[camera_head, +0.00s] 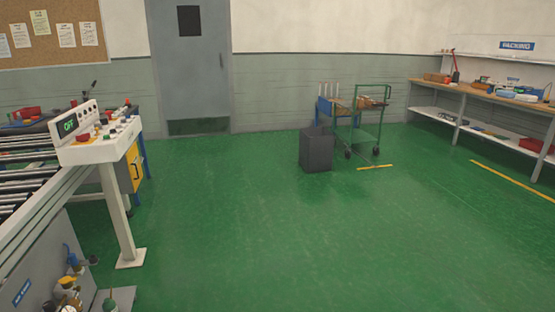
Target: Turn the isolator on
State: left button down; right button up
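A white control console (100,140) stands on a post at the left, at the end of a roller conveyor. Its upright panel has a dark display (69,125) with green letters that look like "OFF". Several small red, yellow and dark controls sit on its top, too small to tell apart. A yellow panel (135,170) with a small dark mark is on the cabinet behind the post. At the lower left are small fittings (70,288) with blue, yellow and dark parts, beside a blue label. I cannot tell which of these is the isolator. Neither gripper is in view.
The roller conveyor (22,160) runs along the left. A grey bin (316,149) and a green trolley (367,137) stand mid-room. A packing bench (478,92) lines the right wall. A grey door (190,60) is at the back. The green floor between is clear.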

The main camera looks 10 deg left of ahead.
aim_at(84, 138)
jog(key=u, duration=0.3)
jog(key=i, duration=2.3)
jog(key=u, duration=2)
jog(key=i, duration=1.05)
jog(key=u, duration=0.9)
